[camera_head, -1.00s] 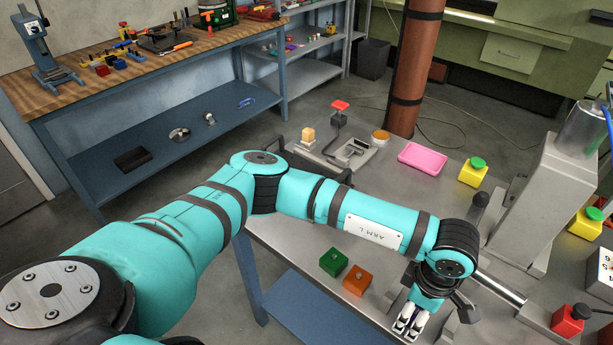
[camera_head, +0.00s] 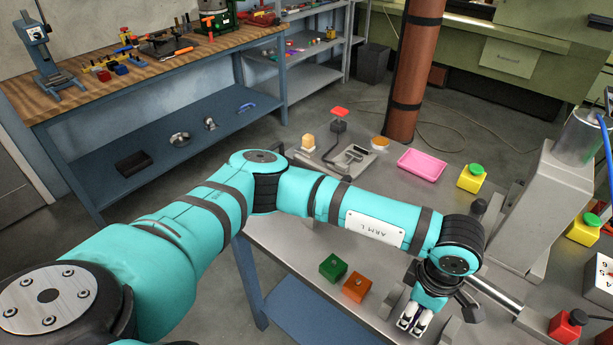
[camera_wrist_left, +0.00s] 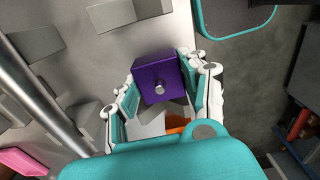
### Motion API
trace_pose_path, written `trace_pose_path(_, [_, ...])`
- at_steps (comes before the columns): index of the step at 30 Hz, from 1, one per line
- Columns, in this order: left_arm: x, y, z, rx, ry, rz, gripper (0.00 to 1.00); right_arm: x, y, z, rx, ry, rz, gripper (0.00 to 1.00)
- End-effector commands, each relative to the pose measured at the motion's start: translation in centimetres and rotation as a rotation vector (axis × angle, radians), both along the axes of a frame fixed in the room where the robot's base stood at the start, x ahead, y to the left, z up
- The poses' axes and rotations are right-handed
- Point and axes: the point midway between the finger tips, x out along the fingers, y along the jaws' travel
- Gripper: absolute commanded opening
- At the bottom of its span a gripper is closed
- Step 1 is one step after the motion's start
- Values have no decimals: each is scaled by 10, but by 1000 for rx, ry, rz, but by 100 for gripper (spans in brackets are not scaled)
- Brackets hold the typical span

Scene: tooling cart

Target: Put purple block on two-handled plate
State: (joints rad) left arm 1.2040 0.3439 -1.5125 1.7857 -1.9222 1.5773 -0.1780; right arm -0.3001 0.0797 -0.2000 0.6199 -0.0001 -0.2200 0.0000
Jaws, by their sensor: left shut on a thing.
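My left gripper (camera_head: 413,318) points down over the near right part of the grey metal table in the head view. In the left wrist view the gripper (camera_wrist_left: 160,98) is shut on a purple block (camera_wrist_left: 156,72), a cube with a small round knob, held between its two fingers. The block is hidden by the gripper in the head view. I cannot tell whether it is clear of the table. A grey plate with raised parts (camera_head: 358,152) lies at the table's back; I cannot tell for sure that it is the two-handled plate. My right gripper is not in view.
A green block (camera_head: 333,267) and an orange block (camera_head: 357,287) sit left of my gripper. A pink tray (camera_head: 421,164) and a yellow block with a green knob (camera_head: 472,178) stand farther back. A grey machine (camera_head: 535,215) and a metal bar (camera_head: 495,293) are to the right.

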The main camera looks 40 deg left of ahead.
Motion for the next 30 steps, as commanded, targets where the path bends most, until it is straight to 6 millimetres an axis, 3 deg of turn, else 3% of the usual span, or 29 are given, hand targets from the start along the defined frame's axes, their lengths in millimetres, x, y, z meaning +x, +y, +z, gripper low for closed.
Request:
trace_pose_path(21, [1,0,60,-1,-2,0,11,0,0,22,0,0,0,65])
trace_pose_path(30, [0,0,73,1,0,1,11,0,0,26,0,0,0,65])
